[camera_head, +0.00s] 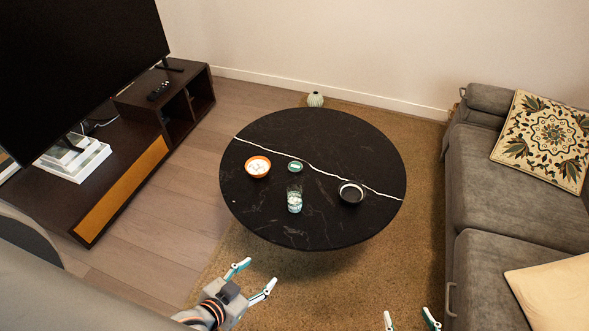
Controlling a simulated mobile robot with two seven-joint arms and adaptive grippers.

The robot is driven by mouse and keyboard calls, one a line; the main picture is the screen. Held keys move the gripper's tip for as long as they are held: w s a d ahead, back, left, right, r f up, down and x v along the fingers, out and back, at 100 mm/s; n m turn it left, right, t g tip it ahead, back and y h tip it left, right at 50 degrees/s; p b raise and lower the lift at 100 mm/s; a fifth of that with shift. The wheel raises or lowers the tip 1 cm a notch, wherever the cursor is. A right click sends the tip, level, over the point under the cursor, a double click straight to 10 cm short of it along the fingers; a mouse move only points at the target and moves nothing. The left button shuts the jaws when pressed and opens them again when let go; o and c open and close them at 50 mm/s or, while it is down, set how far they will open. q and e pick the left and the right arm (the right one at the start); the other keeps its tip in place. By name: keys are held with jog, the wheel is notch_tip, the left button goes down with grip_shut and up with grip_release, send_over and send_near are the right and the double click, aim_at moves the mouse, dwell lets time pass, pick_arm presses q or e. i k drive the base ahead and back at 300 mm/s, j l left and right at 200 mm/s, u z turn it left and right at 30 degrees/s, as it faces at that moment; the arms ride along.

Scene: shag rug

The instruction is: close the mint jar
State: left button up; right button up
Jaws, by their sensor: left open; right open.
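A clear glass jar (294,200) with pale contents stands upright near the middle of a round black table; no lid is visible on it. A small green round piece (295,167) with a pale mark lies flat behind the jar; I cannot tell for sure whether it is the jar's lid. My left gripper (256,276) is open and empty, in front of the table's near edge and apart from it. My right gripper (409,318) is open at the bottom edge, with only its fingertips showing, further from the table.
The black table (300,232) also holds an orange-rimmed bowl (266,158) with white contents at left and a dark round dish (351,193) at right. A grey sofa (490,265) stands right, a TV cabinet (120,205) left. Rug (310,290) is clear before the table.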

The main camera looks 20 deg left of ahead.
aim_at(293, 193)
jog(key=j+z, duration=0.15)
jog(key=z, duration=0.4)
jog(key=j+z, duration=0.25)
jog(key=j, duration=0.2)
jog(key=k+j+z, duration=0.25)
jog(key=j, duration=0.2)
jog(key=k+j, duration=0.1)
jog(key=j, duration=0.3)
jog(key=k+j+z, duration=0.1)
jog(key=j, duration=0.35)
jog(key=k+j, duration=0.15)
jog(key=j, duration=0.25)
jog(key=k+j, duration=0.15)
jog(key=j, duration=0.25)
jog(key=i+z, duration=0.05)
